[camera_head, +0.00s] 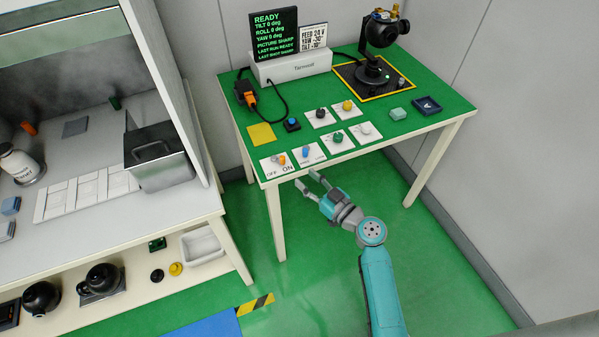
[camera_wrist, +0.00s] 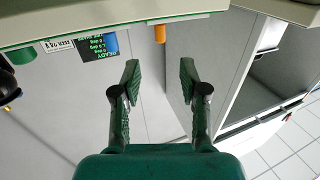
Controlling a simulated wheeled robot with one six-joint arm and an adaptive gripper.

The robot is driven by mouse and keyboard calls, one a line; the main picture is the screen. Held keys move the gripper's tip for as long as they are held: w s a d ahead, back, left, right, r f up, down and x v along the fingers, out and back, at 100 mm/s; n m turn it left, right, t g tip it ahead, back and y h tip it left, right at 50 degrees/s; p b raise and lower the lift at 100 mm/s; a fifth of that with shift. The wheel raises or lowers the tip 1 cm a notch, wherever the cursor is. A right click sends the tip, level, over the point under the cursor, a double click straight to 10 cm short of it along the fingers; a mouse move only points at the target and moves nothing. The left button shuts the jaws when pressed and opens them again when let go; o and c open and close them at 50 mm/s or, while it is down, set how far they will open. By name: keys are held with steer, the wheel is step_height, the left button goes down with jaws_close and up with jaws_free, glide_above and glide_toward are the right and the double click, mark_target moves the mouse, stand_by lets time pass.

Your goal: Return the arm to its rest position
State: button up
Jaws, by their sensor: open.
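My gripper (camera_head: 312,184) is open and empty. It hangs in front of the near edge of the green-topped table (camera_head: 225,77), below and just off the row of switches. My teal arm (camera_head: 380,280) reaches up from the bottom of the head view. In the wrist view my gripper (camera_wrist: 160,85) shows both fingers spread apart with nothing between them. The orange switch (camera_wrist: 160,34) stands beyond the fingertips, apart from them.
Knobs and switches on white plates (camera_head: 336,140) line the table front. A camera gimbal (camera_head: 383,40) and a display (camera_head: 275,33) reading READY stand at the back. A workbench (camera_head: 100,215) with a metal box (camera_head: 158,150) is at left. Green floor (camera_head: 460,260) at right is clear.

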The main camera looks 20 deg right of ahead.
steer(key=shift+s+d, duration=0.1)
steer(key=shift+s, duration=0.2)
stand_by(0.4)
